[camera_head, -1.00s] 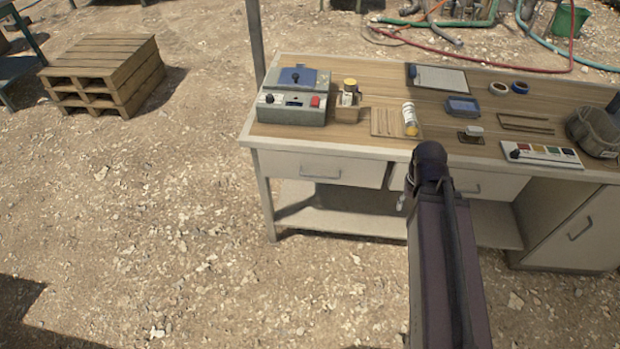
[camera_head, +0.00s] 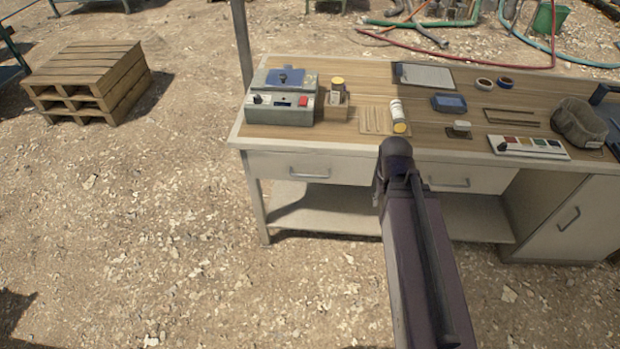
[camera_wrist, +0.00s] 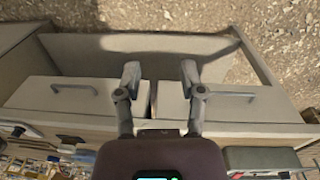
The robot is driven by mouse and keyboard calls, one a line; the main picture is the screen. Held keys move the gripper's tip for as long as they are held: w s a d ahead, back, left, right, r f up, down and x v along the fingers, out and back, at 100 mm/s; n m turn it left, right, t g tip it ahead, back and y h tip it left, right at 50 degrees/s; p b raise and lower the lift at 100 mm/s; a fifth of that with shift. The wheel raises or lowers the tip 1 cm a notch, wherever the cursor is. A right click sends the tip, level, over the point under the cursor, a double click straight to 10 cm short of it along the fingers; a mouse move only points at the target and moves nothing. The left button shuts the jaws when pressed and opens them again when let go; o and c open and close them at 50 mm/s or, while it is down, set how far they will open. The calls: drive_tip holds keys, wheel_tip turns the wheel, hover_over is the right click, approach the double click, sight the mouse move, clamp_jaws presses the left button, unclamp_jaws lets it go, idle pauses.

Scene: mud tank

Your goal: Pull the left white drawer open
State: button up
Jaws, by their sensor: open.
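The left white drawer (camera_head: 275,166) is under the left part of the bench top in the head view, with a grey bar handle (camera_head: 310,175). It looks shut or nearly so. The wrist view sees the bench from the other way up, so this drawer (camera_wrist: 255,106) is on the right there, its handle (camera_wrist: 228,95) running sideways. My gripper (camera_wrist: 161,75) is open and empty. Its fingers appear between the two drawer handles, the right finger nearer the left drawer's handle, with no visible contact. In the head view my arm hides the gripper.
A second white drawer (camera_head: 470,179) and a cabinet door (camera_head: 565,220) are to the right. A grey device (camera_head: 282,105), jars and trays stand on the bench top (camera_head: 375,75). A lower shelf (camera_head: 310,208) is below. Gravel ground in front and left is open; pallets (camera_head: 85,80) stand further left.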

drive_tip(key=w+a+f+n+t+h+b, duration=0.25)
drive_tip(key=w+f+h+b, duration=0.2)
drive_tip(key=f+b, duration=0.4)
drive_tip(key=n+t+h+b, duration=0.1)
drive_tip(key=n+t+b, duration=1.05)
drive_tip(key=b, duration=1.15)
approach(311, 176)
drive_tip(key=s+a, duration=0.2)
drive_tip(key=s, duration=0.1)
drive_tip(key=shift+w+d, duration=0.1)
drive_tip(key=shift+d, duration=0.05)
drive_tip(key=shift+w+d+f+h, duration=0.1)
drive_tip(key=shift+h, duration=0.15)
drive_tip(key=b+x, duration=0.2)
drive_tip(key=x, duration=1.1)
drive_tip(key=shift+w+d, duration=0.1)
drive_tip(key=shift+w, duration=0.2)
